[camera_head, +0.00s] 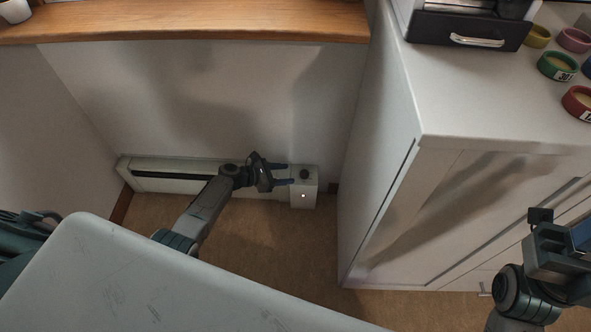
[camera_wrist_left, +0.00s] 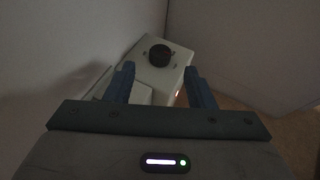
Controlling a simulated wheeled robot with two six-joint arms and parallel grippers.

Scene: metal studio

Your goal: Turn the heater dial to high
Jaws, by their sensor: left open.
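The heater (camera_head: 215,178) is a long, low, pale unit against the wall under the wooden sill, with a dark slot along its front. Its control box (camera_head: 304,190) is at the right end, with a small reddish light on the front. The round black dial (camera_head: 304,174) sits on top of the box. My left gripper (camera_head: 287,174) is open, its fingers pointing at the box just left of the dial. In the left wrist view the dial (camera_wrist_left: 160,55) shows beyond and between the open fingertips (camera_wrist_left: 159,75), apart from them. The dial's setting is too small to read. My right gripper (camera_head: 545,222) is only partly visible at the right edge.
A white cabinet (camera_head: 378,190) stands close to the right of the heater. A dark drawer unit (camera_head: 470,35) and several coloured rings (camera_head: 558,66) are on its top. The wooden sill (camera_head: 190,22) overhangs above.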

